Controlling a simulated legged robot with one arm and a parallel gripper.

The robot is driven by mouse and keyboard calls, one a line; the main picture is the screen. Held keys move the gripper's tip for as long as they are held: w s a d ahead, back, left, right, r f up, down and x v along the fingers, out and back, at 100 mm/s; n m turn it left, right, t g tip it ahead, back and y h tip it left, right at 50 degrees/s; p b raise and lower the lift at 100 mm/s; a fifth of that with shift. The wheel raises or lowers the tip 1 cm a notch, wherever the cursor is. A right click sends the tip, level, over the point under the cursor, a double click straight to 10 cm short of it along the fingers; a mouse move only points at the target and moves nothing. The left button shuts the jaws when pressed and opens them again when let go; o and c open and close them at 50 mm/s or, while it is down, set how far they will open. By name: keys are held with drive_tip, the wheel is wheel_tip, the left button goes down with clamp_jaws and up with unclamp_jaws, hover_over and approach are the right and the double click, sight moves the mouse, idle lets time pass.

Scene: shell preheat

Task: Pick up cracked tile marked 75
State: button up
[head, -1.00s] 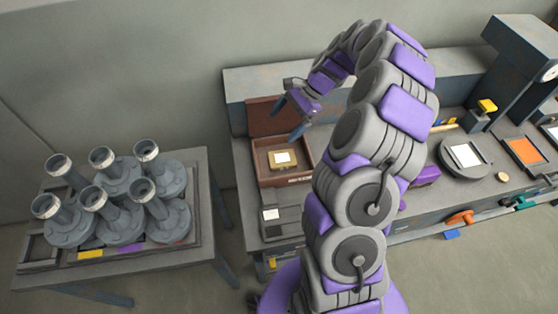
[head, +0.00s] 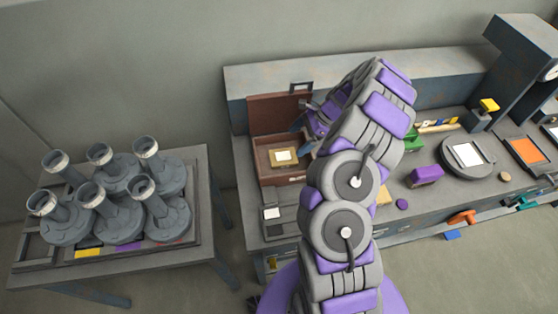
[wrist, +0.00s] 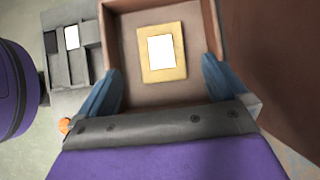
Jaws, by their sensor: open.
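No number 75 can be read in either view, and I cannot tell which piece is the cracked tile. A tan square block (head: 272,158) with a white face lies flat in an open brown box (head: 285,178); the block also shows in the wrist view (wrist: 150,73). My gripper (head: 304,134) is over the right side of the box. In the wrist view my gripper (wrist: 161,68) is open and empty, its blue fingers apart on either side of the block's near end, not visibly touching it. A white square piece (head: 466,154) lies on a round grey plate (head: 485,168).
A grey slotted tray (head: 281,229) with a small white piece (head: 271,213) stands at the box's front. A purple block (head: 425,175) and an orange panel (head: 526,150) lie to the right. Several grey flanged pipes (head: 116,222) stand on the left table. The box lid (head: 275,110) stands up behind.

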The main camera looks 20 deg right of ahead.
sight(284, 156)
drive_tip(key=f, duration=0.4)
drive_tip(key=shift+w+d+b, duration=0.15)
drive_tip(key=shift+w+b, duration=0.05)
drive_tip(key=shift+b, duration=0.2)
drive_tip(key=a+f, duration=0.1)
drive_tip(key=a, duration=0.1)
drive_tip(key=a+f+b, duration=0.2)
drive_tip(key=a+f, duration=0.1)
drive_tip(key=shift+w+a, duration=0.2)
drive_tip(key=shift+a, duration=0.1)
drive_tip(key=shift+d+f, duration=0.1)
drive_tip(key=shift+d, duration=0.8)
drive_tip(key=shift+c, duration=1.4)
drive_tip(key=shift+a, duration=0.55)
drive_tip(key=c, duration=0.8)
drive_tip(key=shift+d, duration=0.1)
